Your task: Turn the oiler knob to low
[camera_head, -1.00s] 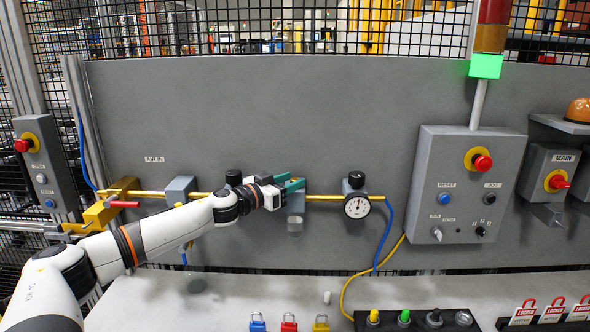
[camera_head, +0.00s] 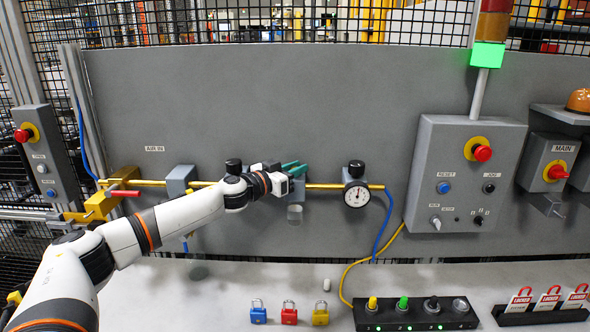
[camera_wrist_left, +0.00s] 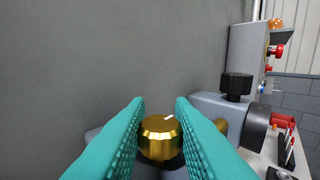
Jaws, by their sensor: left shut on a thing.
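The oiler's brass knob (camera_wrist_left: 159,138) is between the two green fingers in the left wrist view, with a white mark on its top toward the upper right. My left gripper (camera_head: 295,169) is shut on the knob at the top of the grey oiler block (camera_head: 297,188). The fingers hide the knob in the head view. A clear bowl (camera_head: 295,212) hangs below the block. No low marking can be read. My right gripper is not in view.
A regulator with black knob (camera_head: 355,168) and a dial gauge (camera_head: 356,194) stands right of the oiler on the brass pipe (camera_head: 322,186). A black-knobbed unit (camera_head: 233,166) is to the left, close to my wrist. The wall above is clear.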

